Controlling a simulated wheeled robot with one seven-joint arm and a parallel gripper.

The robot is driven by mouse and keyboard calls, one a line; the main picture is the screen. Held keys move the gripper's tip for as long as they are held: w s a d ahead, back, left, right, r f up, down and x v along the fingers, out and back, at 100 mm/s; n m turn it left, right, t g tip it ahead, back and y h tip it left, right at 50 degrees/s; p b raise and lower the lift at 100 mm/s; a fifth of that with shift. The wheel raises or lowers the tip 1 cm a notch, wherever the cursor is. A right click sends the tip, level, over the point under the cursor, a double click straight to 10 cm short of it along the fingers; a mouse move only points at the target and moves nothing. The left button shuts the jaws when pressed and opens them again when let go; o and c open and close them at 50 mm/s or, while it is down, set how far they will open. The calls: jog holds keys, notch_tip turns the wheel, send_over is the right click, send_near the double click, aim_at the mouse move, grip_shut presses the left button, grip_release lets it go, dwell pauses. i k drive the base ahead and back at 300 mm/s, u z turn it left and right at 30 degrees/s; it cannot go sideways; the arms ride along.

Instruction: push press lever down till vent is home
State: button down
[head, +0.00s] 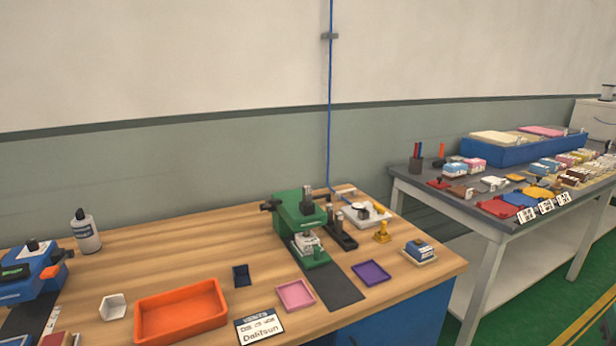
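A green press (297,212) stands toward the back right of the wooden bench. A dark handle-like part (270,205) sticks out on its left, and a dark upright piece (308,197) rises at its top. I cannot tell for sure which of these is the lever. A small whitish block (305,243) sits under the press head, on the green base. The vent itself is too small to make out, so its seating cannot be told. My gripper is not in this view.
A dark mat (335,290) lies in front of the press. Around it are a pink tray (296,295), a purple tray (371,273), a yellow peg-like piece (382,232) and an orange tray (181,311). A blue machine (32,272) stands at left. A grey table (440,192) is at right.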

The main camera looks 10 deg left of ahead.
aim_at(276, 201)
jog(key=u, duration=0.35)
jog(key=i, duration=1.25)
jog(key=u, duration=0.7)
